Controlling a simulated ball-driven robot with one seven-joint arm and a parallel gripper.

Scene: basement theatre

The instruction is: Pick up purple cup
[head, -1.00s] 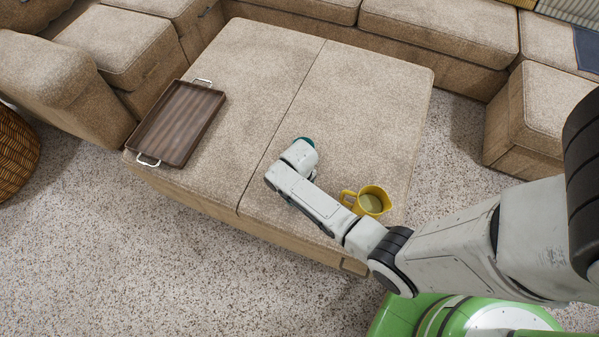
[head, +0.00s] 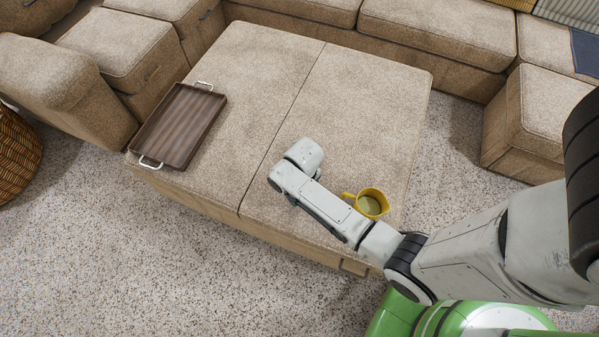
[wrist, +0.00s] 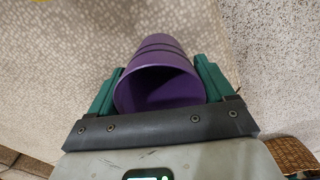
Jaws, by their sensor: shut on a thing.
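The purple cup (wrist: 160,75) shows in the wrist view, its open mouth towards the camera and its ribbed side beyond. My gripper (wrist: 158,85) has its two green fingers on either side of the cup and is shut on it. In the head view the cup and the fingers are hidden behind my wrist, which is over the front middle of the ottoman (head: 345,105). I cannot tell whether the cup touches the ottoman.
A yellow measuring cup (head: 371,203) stands on the ottoman beside my forearm. A brown tray (head: 180,125) with metal handles lies at its left end. Sofa sections (head: 435,35) surround the ottoman, and a wicker basket (head: 17,155) stands at far left. The ottoman's back half is clear.

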